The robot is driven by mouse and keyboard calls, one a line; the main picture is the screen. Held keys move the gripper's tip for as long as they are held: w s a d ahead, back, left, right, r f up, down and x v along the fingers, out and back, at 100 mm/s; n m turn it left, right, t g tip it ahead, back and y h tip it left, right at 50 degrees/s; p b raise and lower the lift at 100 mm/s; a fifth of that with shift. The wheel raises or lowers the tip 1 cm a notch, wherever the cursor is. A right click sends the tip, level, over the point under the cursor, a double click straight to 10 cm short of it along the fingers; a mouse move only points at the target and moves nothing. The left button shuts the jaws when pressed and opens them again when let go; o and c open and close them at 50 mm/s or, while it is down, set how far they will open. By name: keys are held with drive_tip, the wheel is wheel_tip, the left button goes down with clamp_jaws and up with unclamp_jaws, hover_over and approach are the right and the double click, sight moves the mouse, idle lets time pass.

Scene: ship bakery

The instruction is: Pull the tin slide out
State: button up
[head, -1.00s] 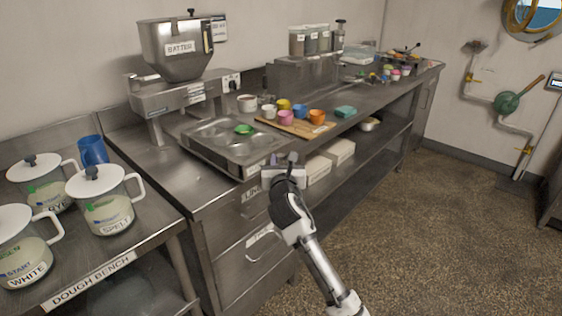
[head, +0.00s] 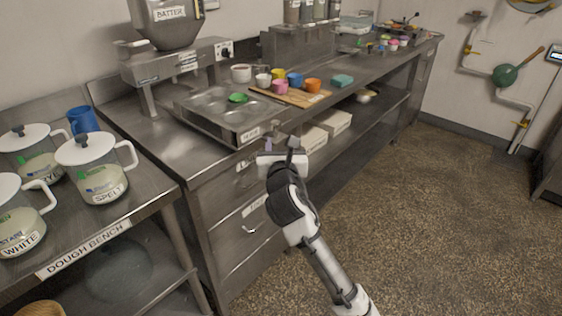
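A steel drawer unit stands under the counter at the centre. Its lower drawer front (head: 232,226) has a small white label (head: 253,206), too small to read, and a pale bar handle (head: 252,232); I cannot tell for sure that this is the tin slide. It looks shut. An upper drawer label (head: 243,165) is partly hidden by my gripper. My gripper (head: 281,145) is in front of and to the right of the unit, near counter-edge height, above and to the right of the lower handle. Its two fingertips are apart with nothing seen between them.
On the counter are a muffin tin tray (head: 222,121), a board (head: 301,97) with coloured cups and a batter dispenser (head: 168,62). White boxes (head: 327,123) sit on the open shelf at right. The dough bench (head: 95,229) with jugs is at left. The floor at right is clear.

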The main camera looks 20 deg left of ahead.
drive_tip(key=shift+b+v, duration=0.6)
drive_tip(key=shift+v, duration=2)
